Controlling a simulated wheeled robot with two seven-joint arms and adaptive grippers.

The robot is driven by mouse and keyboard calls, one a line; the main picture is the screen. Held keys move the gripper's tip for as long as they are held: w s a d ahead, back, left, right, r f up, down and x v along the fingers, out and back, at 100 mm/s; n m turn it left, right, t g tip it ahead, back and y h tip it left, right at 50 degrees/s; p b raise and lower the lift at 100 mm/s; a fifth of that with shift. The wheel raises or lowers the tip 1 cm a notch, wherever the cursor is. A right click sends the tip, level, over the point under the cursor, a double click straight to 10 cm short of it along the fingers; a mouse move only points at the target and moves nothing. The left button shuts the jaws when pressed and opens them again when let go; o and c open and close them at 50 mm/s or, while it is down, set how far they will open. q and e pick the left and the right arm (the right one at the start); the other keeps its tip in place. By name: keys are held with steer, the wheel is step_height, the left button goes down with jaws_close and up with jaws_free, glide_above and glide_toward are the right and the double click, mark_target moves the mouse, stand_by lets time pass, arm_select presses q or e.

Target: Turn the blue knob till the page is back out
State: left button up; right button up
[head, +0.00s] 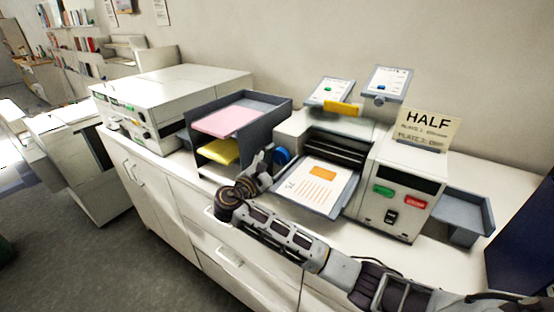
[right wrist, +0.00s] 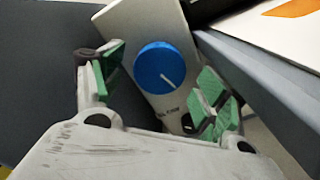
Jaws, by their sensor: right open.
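The blue knob (head: 281,156) sits on the left side of the white machine (head: 296,124). In the right wrist view the blue knob (right wrist: 164,68) faces the camera, with a white pointer line toward its lower right. My right gripper (head: 266,160) is open just in front of the knob. Its green finger pads (right wrist: 160,85) stand on either side of the knob, apart from it as far as I can tell. The page (head: 316,185), white with an orange block and orange lines, lies on the machine's front tray (head: 347,200). My left gripper is not in view.
A dark two-level tray (head: 285,103) with pink and yellow paper stands left of the machine. The control box (head: 375,200) has green and red buttons. A "HALF" card (head: 428,127) stands on top. A grey side tray (head: 466,202) is at right, a white printer (head: 170,88) at left.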

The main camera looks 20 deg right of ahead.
steer(key=shift+w+d, duration=0.25)
steer(key=shift+d, duration=0.05)
steer(key=c, duration=1)
steer(key=shift+f+m+b, duration=0.2)
steer(key=shift+m+b, duration=0.85)
steer(key=shift+m, duration=0.45)
steer(key=shift+r+m+b, duration=0.1)
steer(key=shift+m+b, duration=1.35)
steer(key=shift+m, duration=0.45)
